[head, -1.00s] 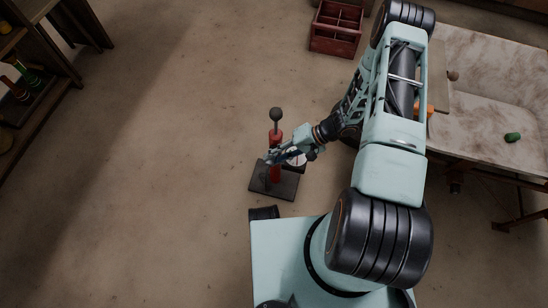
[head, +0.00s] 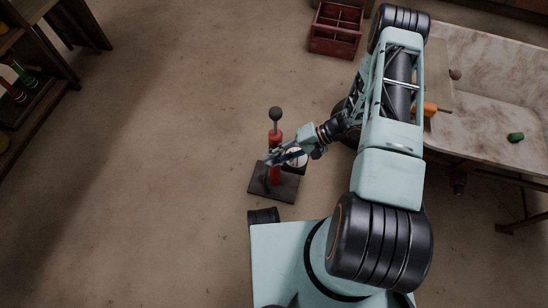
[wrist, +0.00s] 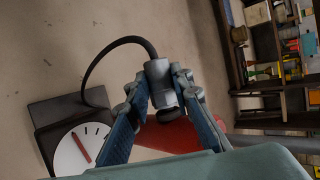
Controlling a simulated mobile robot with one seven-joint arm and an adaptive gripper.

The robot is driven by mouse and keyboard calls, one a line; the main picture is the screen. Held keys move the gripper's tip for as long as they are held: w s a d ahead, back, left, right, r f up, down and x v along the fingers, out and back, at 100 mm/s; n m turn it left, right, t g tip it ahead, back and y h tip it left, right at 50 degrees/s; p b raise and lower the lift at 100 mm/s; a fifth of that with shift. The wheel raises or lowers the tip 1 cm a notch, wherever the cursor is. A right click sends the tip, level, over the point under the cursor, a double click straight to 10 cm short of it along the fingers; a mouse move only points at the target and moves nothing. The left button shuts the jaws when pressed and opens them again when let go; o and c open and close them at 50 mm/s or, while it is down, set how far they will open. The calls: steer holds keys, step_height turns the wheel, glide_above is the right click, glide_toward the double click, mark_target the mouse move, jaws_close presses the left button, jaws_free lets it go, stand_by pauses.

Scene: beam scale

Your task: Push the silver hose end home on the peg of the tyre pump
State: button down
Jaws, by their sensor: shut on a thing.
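The tyre pump has a red barrel (head: 274,142), a black ball-topped handle (head: 275,114) and a dark flat base (head: 285,190) on the floor. My gripper (head: 269,161) is at the barrel's lower part in the head view. In the wrist view my gripper (wrist: 161,84) is shut on the silver hose end (wrist: 157,72), between its blue-padded fingers. The black hose (wrist: 104,54) arches from it to the left. The red barrel (wrist: 172,137) shows behind the fingers. A dark ring sits below the hose end. I cannot make out the peg or whether the hose end touches it.
The white gauge dial (wrist: 82,150) with a red needle is beside the barrel. A red divided crate (head: 336,28) stands at the back, a workbench (head: 490,80) at right, and shelves (head: 35,85) at left. The floor left of the pump is clear.

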steer(key=shift+w, duration=0.1)
stand_by(0.3)
steer(key=c, duration=1.6)
jaws_free()
steer(key=shift+d, duration=0.1)
steer(key=v, duration=0.7)
steer(key=shift+d+r, duration=0.15)
